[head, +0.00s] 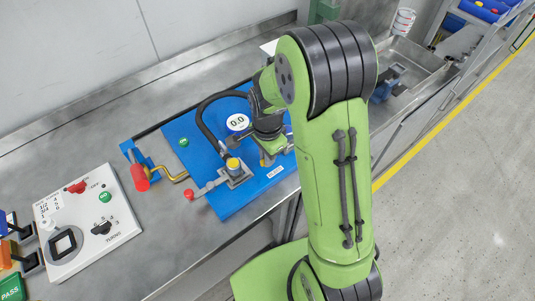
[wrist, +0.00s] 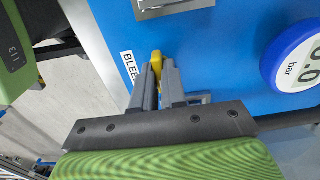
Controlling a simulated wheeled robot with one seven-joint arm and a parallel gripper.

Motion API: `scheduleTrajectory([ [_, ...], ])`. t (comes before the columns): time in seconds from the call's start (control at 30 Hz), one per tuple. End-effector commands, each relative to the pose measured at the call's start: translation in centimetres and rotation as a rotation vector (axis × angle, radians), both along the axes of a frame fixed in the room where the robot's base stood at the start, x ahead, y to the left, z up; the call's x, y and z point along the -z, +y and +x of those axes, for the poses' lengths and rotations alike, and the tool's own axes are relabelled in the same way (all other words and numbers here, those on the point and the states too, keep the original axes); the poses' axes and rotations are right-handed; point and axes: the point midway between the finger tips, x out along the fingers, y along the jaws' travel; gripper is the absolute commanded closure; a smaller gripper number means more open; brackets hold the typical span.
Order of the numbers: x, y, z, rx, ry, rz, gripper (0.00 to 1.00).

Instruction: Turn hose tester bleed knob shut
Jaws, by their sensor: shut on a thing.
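The hose tester is a blue panel (head: 215,198) on the metal bench, with a round white gauge (head: 238,122) reading 0.0. In the wrist view the gauge (wrist: 297,58) is at the right edge, marked bar. The yellow bleed knob (wrist: 155,56) shows between the fingertips of my gripper (wrist: 160,70), beside a white label (wrist: 128,68) whose visible letters start "BLEE". The fingers are shut on the knob and hide most of it. In the head view my arm covers the right part of the panel, and the gripper (head: 268,150) is partly hidden at the panel.
A black hose (head: 203,115) arches over the panel to a yellow-topped fitting (head: 233,164). A red-handled lever (head: 140,178) and a small red knob (head: 188,194) are at its left. A white control box (head: 88,220) stands further left. A metal sink (head: 420,65) lies beyond my arm.

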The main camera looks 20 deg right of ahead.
Motion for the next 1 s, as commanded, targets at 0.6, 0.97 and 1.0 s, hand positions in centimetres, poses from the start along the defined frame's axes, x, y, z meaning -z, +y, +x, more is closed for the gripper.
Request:
scheduleTrajectory([
  [0.6, -0.3, 0.0, 0.1, 0.000, -0.002, 0.000, 0.63],
  [0.97, -9.0, 0.0, 0.1, 0.001, -0.008, 0.000, 0.63],
  [1.0, -10.2, 0.0, 0.2, 0.001, -0.009, -0.001, 0.63],
])
